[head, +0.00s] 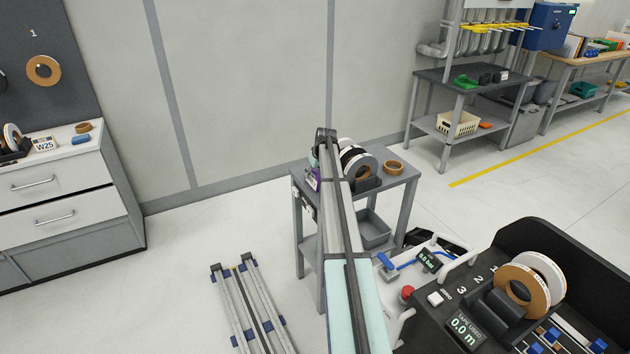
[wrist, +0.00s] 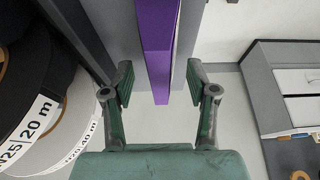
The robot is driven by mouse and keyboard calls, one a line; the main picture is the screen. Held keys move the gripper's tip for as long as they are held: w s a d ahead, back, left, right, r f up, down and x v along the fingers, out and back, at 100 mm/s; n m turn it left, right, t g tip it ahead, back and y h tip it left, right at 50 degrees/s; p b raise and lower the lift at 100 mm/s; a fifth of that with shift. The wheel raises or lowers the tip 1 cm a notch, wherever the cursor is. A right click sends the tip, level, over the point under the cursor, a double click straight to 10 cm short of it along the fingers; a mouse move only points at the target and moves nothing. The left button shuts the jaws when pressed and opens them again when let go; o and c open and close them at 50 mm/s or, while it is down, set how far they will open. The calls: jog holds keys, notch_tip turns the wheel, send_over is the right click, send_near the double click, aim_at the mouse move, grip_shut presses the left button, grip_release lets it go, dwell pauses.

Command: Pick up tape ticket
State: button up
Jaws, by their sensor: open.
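A narrow purple piece (wrist: 160,60) enters from the top of the wrist view, and its lower end reaches between my gripper's fingers. It also shows as a small purple patch (head: 315,181) by the left end of the small grey table in the head view. I cannot read any ticket marking on it, so I cannot tell for sure that it is the tape ticket. My gripper (wrist: 162,92) is open, with a visible gap on both sides of the purple piece. In the head view my arm hides most of the gripper.
Tape rolls (wrist: 50,125) with white labels stand close on the left in the wrist view. The grey table (head: 400,180) also bears a brown ring (head: 393,168). Metal rails (head: 250,305) lie on the floor.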

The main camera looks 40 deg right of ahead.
jog(key=shift+f, duration=0.25)
dwell(0.3)
jog(key=c, duration=0.9)
jog(key=shift+r, duration=0.2)
